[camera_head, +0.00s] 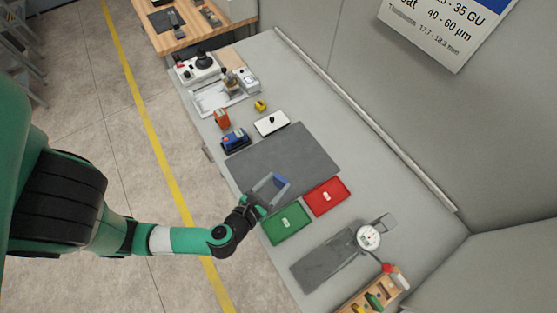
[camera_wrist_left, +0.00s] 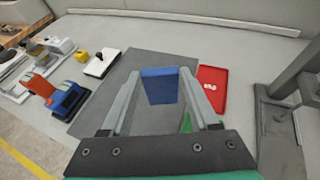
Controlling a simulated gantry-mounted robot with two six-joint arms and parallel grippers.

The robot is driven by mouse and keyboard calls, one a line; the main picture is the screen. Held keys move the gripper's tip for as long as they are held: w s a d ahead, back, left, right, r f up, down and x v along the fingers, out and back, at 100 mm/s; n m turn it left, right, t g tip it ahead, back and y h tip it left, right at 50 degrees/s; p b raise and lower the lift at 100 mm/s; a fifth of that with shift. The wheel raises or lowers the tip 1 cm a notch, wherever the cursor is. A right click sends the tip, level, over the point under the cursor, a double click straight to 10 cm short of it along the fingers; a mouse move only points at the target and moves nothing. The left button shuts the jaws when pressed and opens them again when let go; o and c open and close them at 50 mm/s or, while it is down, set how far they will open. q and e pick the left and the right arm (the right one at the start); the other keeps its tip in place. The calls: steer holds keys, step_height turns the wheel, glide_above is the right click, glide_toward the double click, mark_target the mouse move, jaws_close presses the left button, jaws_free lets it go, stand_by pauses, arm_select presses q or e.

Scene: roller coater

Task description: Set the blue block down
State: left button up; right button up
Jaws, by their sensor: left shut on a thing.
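The blue block (camera_wrist_left: 160,86) is between the fingertips of my left gripper (camera_head: 277,184). In the head view the blue block (camera_head: 280,181) shows as a small patch between the two grey fingers. My left gripper is shut on it, over the dark grey mat (camera_head: 310,150) near the mat's edge by the trays. In the left wrist view both fingers touch the sides of the block and the mat (camera_wrist_left: 130,65) lies behind it. I cannot tell whether the block touches the mat. My right gripper is not in view.
A green tray (camera_head: 286,236) and a red tray (camera_head: 345,203) lie beside the mat. A blue device (camera_head: 236,139), a white box (camera_head: 272,123) and a small yellow block (camera_head: 260,105) stand beyond it. A gauge (camera_head: 369,237) stands at the right. Much of the mat is bare.

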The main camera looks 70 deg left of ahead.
arm_select(q)
steer(key=w+a+f+b, duration=0.1)
steer(key=a+f, duration=0.3)
steer(key=w+a+f+b, duration=0.2)
steer(key=a+f, duration=0.2)
steer(key=f, duration=0.1)
steer(key=w+a+f+b, duration=0.1)
steer(key=w+a+f, duration=0.1)
steer(key=a+f, duration=0.2)
steer(key=shift+w+a+f+b, duration=0.15)
steer(key=shift+w+a+b, duration=0.15)
steer(key=shift+a, duration=0.2)
steer(key=shift+r, duration=0.2)
steer(key=shift+f, duration=0.15)
steer(key=o, duration=1.3)
steer(key=shift+o, duration=0.2)
